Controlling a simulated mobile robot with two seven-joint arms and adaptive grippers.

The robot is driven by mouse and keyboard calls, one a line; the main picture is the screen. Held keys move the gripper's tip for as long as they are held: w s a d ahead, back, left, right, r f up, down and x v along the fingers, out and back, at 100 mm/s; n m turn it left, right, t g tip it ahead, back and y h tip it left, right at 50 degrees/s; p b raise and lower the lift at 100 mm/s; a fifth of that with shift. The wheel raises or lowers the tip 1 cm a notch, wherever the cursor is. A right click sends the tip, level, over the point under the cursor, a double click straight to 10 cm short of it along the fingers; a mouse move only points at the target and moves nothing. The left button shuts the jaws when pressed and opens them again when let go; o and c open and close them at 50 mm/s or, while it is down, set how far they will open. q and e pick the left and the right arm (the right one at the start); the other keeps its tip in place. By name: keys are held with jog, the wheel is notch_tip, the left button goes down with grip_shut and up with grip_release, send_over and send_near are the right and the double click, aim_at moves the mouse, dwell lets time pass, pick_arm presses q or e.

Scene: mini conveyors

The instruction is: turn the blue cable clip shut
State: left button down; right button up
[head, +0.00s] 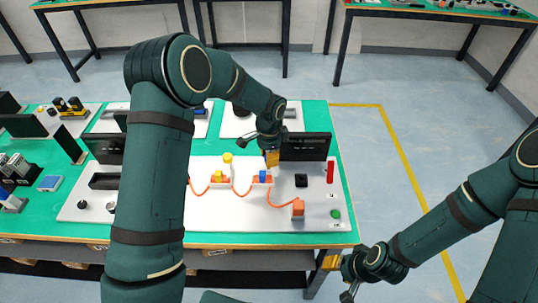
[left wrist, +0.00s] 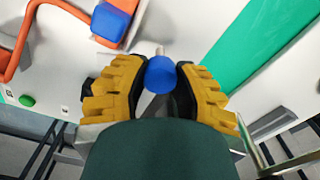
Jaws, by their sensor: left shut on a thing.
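The blue cable clip shows as a blue block (head: 262,173) on an orange base on the white board, with an orange cable running to it. The block also shows at the top of the left wrist view (left wrist: 110,22). A round blue knob (left wrist: 162,74) with a pale stem sits between the yellow fingers of my left gripper (left wrist: 160,88). My left gripper (head: 271,158) is shut on this knob, just behind the blue block in the head view, and hides the knob there. My right gripper (head: 349,292) is at the bottom edge, away from the board; its fingers are unclear.
A yellow clip (head: 218,176) with a yellow knob (head: 228,158) stands left of the blue one. A black screen (head: 318,146) is close to my left gripper.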

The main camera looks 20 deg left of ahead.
pick_arm(q)
jog(key=shift+m, duration=0.4)
jog(key=c, duration=0.6)
grip_release()
jog(key=shift+c, duration=0.2)
notch_tip(320, 180, up, 12)
